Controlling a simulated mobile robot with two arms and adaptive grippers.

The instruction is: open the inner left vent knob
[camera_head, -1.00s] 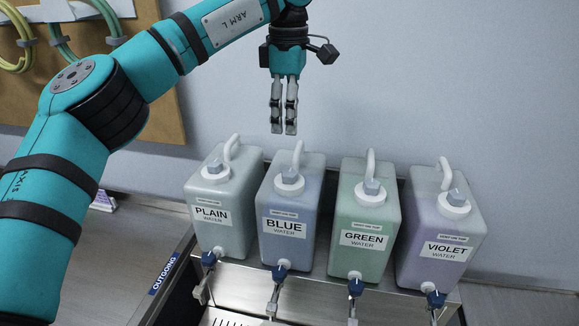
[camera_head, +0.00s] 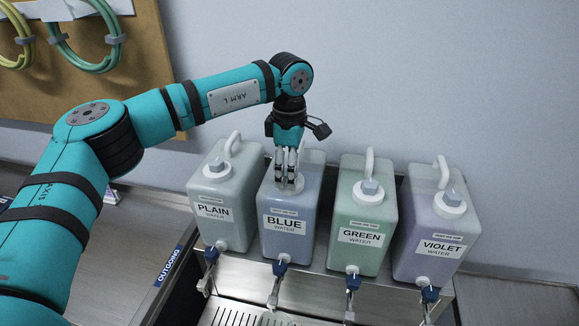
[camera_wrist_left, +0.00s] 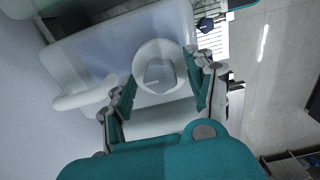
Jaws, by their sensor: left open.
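Four drink-style containers stand in a row, and the inner left one is the blue water container (camera_head: 290,247). Its vent knob (camera_wrist_left: 159,75), a grey faceted piece on a round white cap, shows clearly in the left wrist view. In the head view my fingers partly hide it. My left gripper (camera_head: 288,178) points down over that cap, open, with one finger on each side of the knob in the left wrist view. I cannot tell whether the fingers touch it. My right gripper is in neither view.
The plain container (camera_head: 224,205) stands close on the left, the green container (camera_head: 364,215) on the right, and the violet container (camera_head: 433,225) beyond it. White handles rise behind the caps. Blue-handled taps project over a metal tray in front.

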